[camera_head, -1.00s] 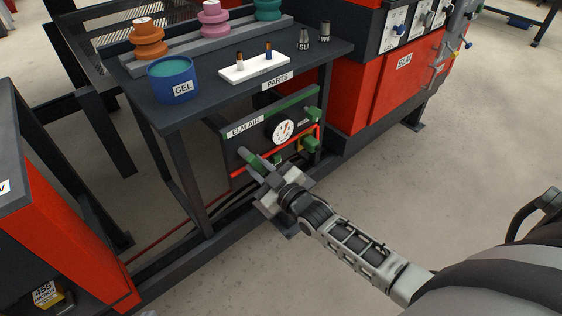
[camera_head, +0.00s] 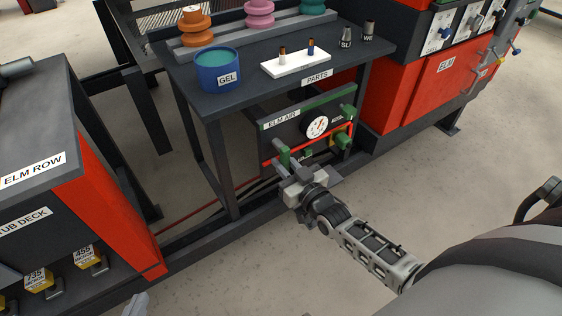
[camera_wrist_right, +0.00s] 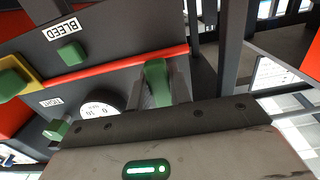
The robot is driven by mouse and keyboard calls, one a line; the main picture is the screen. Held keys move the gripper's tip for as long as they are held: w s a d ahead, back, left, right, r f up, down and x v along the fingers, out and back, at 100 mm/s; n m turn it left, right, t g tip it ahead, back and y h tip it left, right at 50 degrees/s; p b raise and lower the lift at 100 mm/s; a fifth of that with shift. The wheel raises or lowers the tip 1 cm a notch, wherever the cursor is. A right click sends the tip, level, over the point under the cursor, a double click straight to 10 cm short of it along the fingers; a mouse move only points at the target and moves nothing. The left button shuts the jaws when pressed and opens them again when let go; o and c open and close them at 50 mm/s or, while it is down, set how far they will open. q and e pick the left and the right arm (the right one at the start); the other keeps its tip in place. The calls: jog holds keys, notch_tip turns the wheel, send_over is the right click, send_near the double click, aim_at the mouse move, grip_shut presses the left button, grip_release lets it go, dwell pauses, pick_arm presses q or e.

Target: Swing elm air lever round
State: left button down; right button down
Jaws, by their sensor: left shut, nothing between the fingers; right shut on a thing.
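The ELM AIR panel (camera_head: 280,124) hangs below the parts table, with a round gauge (camera_head: 317,126) and a red pipe along it. The green air lever (camera_head: 283,154) is at the panel's left end. My right gripper (camera_head: 290,169) is shut on this lever. In the right wrist view the green lever (camera_wrist_right: 157,78) stands between the two fingers, by the end of the red pipe (camera_wrist_right: 100,70). The fingers hide part of the lever. A pale tip of my left gripper (camera_head: 138,304) shows at the bottom edge, far from the panel; most of it is out of view.
The parts table (camera_head: 240,98) overhangs the panel, bearing a blue GEL tub (camera_head: 218,76) and a white tray (camera_head: 296,65). A red ELM cabinet (camera_head: 425,85) stands to the right. The ELM ROW cabinet (camera_head: 75,140) is at left. The right floor is open.

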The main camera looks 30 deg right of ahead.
jog(key=c, duration=1.3)
grip_release()
pick_arm(q)
jog(key=shift+t, duration=0.4)
jog(key=r+p, duration=0.1)
jog(key=r, duration=0.1)
jog(key=a+r+p, duration=0.1)
jog(key=r, duration=0.1)
jog(key=shift+s, duration=0.2)
pick_arm(e)
jog(key=s, duration=1)
jog(key=s+d, duration=0.1)
jog(key=s, duration=0.5)
jog(key=shift+d, duration=0.1)
pick_arm(q)
jog(key=shift+r, duration=0.1)
